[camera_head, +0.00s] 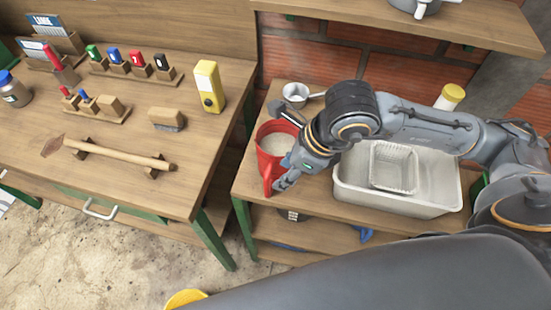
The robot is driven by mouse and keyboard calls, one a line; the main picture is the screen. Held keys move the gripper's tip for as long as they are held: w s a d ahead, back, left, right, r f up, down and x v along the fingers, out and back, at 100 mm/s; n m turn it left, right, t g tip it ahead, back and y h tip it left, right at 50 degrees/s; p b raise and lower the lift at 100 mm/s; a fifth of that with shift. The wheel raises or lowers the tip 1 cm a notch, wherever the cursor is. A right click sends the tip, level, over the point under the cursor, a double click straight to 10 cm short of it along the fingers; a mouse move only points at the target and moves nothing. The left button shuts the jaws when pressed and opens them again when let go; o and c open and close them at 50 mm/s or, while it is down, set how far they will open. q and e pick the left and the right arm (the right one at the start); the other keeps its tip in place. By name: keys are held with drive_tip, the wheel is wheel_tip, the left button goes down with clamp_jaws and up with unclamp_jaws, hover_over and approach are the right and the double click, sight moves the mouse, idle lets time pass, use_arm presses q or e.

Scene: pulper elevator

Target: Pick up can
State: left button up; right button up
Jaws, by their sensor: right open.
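A red can (272,170), open at the top and filled with something pale, stands upright at the left end of the wooden side bench (250,187). Its red handle or spout side faces the front. My right gripper (284,176) is open at the can's front right side, close to the handle. Whether its fingers touch the can or straddle the handle cannot be told. My right arm comes in from the right and passes over the bench. My left gripper does not show.
A metal basin (395,201) holding a smaller clear tray (393,167) stands right of the can. A small metal pot (295,94) is behind it. The left table carries a hammer (125,152), a brush (166,120) and a yellow device (209,87).

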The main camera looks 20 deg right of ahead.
hover_over(270, 193)
drive_tip(key=d, duration=0.2)
wheel_tip(270, 193, down, 4)
drive_tip(key=p+x, duration=0.1)
drive_tip(key=x, duration=0.1)
drive_tip(key=s+p+x, duration=0.1)
drive_tip(key=x, duration=0.1)
drive_tip(key=shift+w+a+f, duration=0.1)
drive_tip(key=shift+a, duration=0.15)
drive_tip(key=shift+w+a+f, duration=0.1)
drive_tip(key=shift+w+f, duration=0.05)
drive_tip(key=shift+f, duration=0.35)
clamp_jaws()
drive_tip(key=shift+w+r, duration=0.1)
